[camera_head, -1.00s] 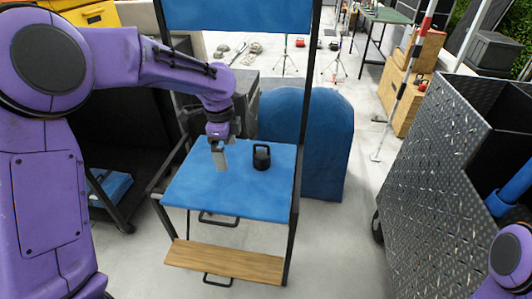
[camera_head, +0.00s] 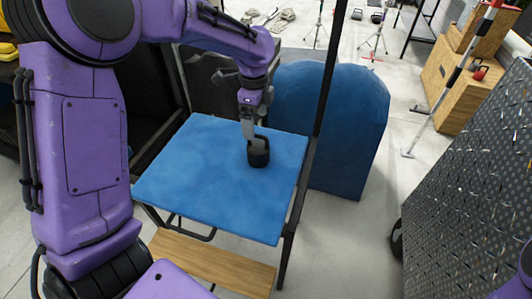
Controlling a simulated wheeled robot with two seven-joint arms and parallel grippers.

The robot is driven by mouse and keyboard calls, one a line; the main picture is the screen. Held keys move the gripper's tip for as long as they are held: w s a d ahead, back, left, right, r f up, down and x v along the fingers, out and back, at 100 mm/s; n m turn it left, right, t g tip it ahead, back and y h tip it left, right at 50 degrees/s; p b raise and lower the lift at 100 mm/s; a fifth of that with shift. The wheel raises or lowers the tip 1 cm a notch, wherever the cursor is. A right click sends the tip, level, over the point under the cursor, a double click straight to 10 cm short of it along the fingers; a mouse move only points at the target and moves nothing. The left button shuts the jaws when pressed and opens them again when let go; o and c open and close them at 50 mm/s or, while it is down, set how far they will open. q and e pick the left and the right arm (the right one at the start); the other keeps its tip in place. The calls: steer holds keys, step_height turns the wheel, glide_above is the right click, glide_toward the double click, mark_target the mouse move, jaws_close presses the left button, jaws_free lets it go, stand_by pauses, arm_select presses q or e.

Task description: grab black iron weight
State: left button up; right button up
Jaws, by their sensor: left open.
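The black iron weight (camera_head: 258,157) stands upright on the blue-topped table (camera_head: 190,180), right of the middle of the top. My left gripper (camera_head: 254,136) points down at the weight's handle from above, with its fingers overlapping the handle in the picture. The fingers are open. The gripper hides much of the handle, so I cannot tell whether a finger touches it. My right gripper is not in view; only a bit of my purple right arm shows at the lower right edge.
A black post (camera_head: 328,85) rises at the table's right side. A blue padded block (camera_head: 335,120) stands behind it. A dark textured metal box (camera_head: 470,190) fills the right. A wooden shelf (camera_head: 215,265) sits below the tabletop. The top's left and front are clear.

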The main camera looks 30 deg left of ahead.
mark_target(258, 146)
arm_select(q)
steer(key=shift+w+f, duration=0.15)
steer(key=shift+f, duration=0.75)
steer(key=f, duration=0.9)
steer(key=shift+w+f, duration=0.2)
steer(key=shift+f, duration=0.15)
jaws_close()
steer(key=shift+r, duration=0.15)
